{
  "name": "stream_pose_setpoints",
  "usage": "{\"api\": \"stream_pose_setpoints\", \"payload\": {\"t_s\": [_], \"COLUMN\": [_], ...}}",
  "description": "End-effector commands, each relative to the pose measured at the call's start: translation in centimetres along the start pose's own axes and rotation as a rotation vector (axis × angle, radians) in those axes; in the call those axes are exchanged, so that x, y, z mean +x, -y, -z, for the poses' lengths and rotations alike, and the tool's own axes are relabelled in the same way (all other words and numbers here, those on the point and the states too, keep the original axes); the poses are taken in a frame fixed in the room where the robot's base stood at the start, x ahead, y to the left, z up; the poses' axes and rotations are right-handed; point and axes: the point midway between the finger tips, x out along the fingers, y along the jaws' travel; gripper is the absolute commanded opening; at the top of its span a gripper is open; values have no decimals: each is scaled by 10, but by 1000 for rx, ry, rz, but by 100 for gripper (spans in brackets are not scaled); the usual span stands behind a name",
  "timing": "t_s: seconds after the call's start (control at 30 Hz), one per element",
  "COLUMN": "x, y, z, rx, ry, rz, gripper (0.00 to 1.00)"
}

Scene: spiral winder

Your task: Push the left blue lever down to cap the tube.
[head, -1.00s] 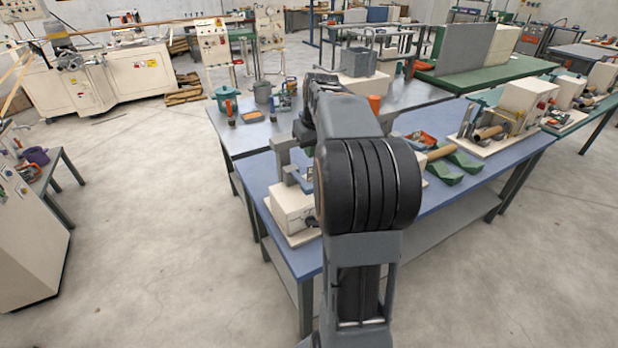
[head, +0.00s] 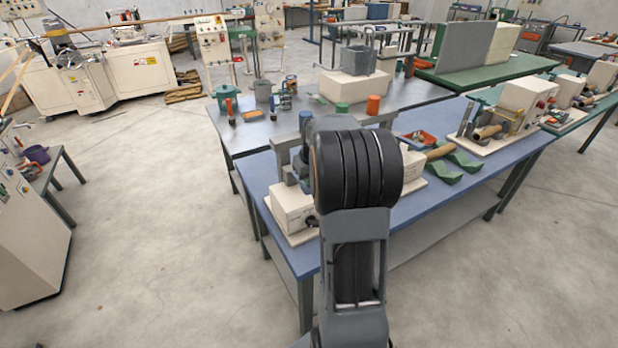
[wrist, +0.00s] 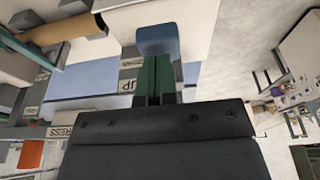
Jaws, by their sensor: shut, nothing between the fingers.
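In the wrist view a blue block (wrist: 157,40), which looks like a blue lever's end, lies just past the tips of my gripper (wrist: 157,62). The green fingers are shut together and empty. They overlap the block's near edge in the picture; I cannot tell whether they touch it. A brown tube (wrist: 52,30) lies at the upper left of that view. In the head view my arm hides the gripper. A small blue piece (head: 305,118) shows above the white press box (head: 292,208); I cannot tell whether it is the lever.
A second white box (head: 414,168) stands right of my arm on the blue table (head: 260,172). Green cradles (head: 440,170) and a cardboard tube (head: 440,151) lie further right. The grey table behind holds pots, tools and an orange cup (head: 373,104). Open floor lies left.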

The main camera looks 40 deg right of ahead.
Motion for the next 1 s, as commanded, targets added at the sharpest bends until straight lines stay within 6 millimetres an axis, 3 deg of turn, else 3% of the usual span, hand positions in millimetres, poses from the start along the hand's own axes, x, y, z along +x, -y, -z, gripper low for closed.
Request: {"api": "stream_pose_setpoints", "payload": {"t_s": [0.23, 0.6, 1.0], "x": [2, 29, 40], "y": [0, 0, 0], "z": [-1, -15, -22], "rx": [0, 2, 0], "ry": [-4, -163, -205], "rz": [0, 0, 1], "gripper": [0, 0, 0]}}
